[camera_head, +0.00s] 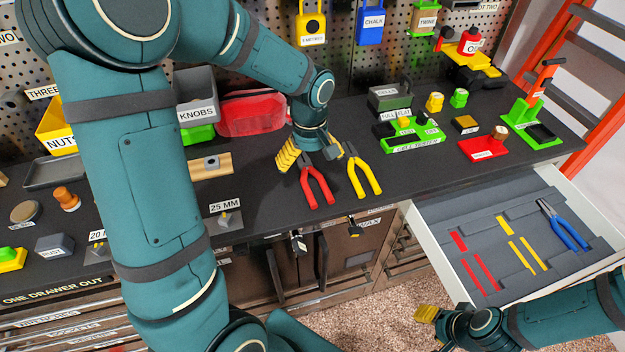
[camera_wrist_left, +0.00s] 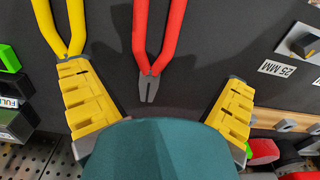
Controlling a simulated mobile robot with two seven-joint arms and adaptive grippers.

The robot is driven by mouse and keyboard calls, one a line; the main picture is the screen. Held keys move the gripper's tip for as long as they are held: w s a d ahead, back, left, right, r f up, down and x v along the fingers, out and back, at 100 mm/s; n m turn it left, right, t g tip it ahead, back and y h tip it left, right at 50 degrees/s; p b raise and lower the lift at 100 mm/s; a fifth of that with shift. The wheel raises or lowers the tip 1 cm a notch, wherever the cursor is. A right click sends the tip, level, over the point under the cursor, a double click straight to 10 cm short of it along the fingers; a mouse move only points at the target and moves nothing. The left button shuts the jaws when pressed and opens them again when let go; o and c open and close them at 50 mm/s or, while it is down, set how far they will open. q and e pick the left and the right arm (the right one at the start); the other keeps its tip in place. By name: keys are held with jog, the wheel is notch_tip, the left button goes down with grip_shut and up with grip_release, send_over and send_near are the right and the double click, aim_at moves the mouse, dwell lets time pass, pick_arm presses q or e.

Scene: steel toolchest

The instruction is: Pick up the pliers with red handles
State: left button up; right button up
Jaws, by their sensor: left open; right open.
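The pliers with red handles (camera_head: 317,188) lie on the dark worktop near its front edge. My left gripper (camera_head: 314,158) is above their jaw end, open and empty. In the left wrist view the red-handled pliers (camera_wrist_left: 153,48) lie between the spread yellow fingers (camera_wrist_left: 156,82), their grey jaws pointing toward the gripper. Pliers with yellow handles (camera_head: 364,173) lie to the right; in the wrist view one finger covers their jaw end (camera_wrist_left: 62,30). My right gripper (camera_head: 428,316) is open over the floor in front of the drawer, partly cut off or hidden.
An open drawer (camera_head: 421,232) at right has cutouts with red and yellow bottoms and holds blue-handled pliers (camera_head: 563,224). A wooden rail (camera_head: 211,167) and a 25 MM block (camera_head: 229,220) are left of the pliers. A red bin (camera_head: 250,115) stands behind.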

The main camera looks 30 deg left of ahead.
aim_at(314, 186)
pick_arm(q)
jog(key=shift+w+f, duration=0.1)
jog(key=shift+f, duration=0.85)
jog(key=shift+d+f, duration=0.15)
jog(key=shift+f, duration=0.4)
jog(key=f, duration=0.3)
jog(key=f+b, duration=0.1)
jog(key=shift+d+f, duration=0.15)
jog(key=shift+d, duration=0.15)
jog(key=shift+w, duration=0.1)
jog(key=c, duration=1.4)
